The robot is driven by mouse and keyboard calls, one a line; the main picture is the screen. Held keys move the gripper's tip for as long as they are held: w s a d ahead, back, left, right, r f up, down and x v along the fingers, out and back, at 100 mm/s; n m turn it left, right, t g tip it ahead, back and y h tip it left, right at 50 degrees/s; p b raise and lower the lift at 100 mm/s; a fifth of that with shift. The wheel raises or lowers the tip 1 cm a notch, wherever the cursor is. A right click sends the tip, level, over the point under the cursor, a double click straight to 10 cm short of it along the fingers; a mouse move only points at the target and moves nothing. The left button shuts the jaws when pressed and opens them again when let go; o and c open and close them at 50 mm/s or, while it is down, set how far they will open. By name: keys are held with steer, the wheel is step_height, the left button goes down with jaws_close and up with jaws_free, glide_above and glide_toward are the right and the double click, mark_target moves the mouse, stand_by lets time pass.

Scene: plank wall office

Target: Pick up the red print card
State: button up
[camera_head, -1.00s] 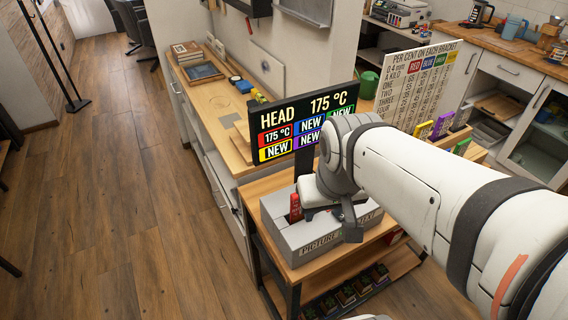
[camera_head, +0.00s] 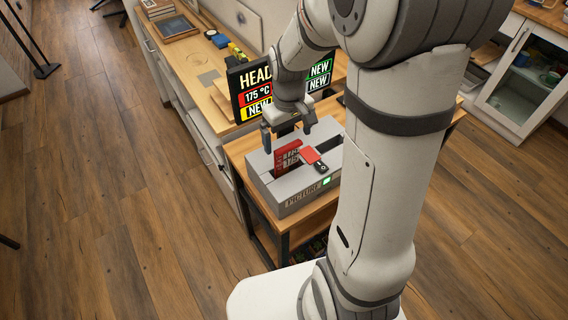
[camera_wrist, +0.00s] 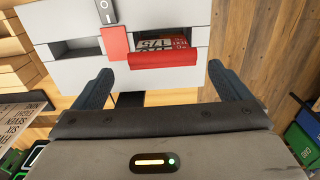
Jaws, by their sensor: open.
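The red print card (camera_head: 287,155) stands partly sunk in a slot of the grey picture box (camera_head: 283,206), with pale lettering on its face. In the wrist view the card (camera_wrist: 165,57) lies ahead between the fingers, its thick red edge nearest me. My gripper (camera_head: 287,130) is open just above and behind the card. The wrist view shows its two dark fingers (camera_wrist: 162,84) spread wider than the card, with nothing between their tips. The card's lower part is hidden in the slot.
A red piece with a black switch (camera_head: 314,160) sits on the box beside the card. A green light (camera_head: 326,181) glows on the box front. The menu sign (camera_head: 255,90) stands close behind my gripper. The wooden stand (camera_head: 237,148) holds the box.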

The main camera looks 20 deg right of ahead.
mark_target(287, 145)
steer(key=shift+s+a+f+p, duration=0.1)
steer(key=shift+f+p, duration=0.25)
steer(key=shift+f, duration=1.25)
steer(key=shift+a+f+p, duration=0.1)
steer(key=shift+f+p, duration=0.25)
steer(key=shift+f, duration=1.2)
steer(key=shift+c, duration=0.6)
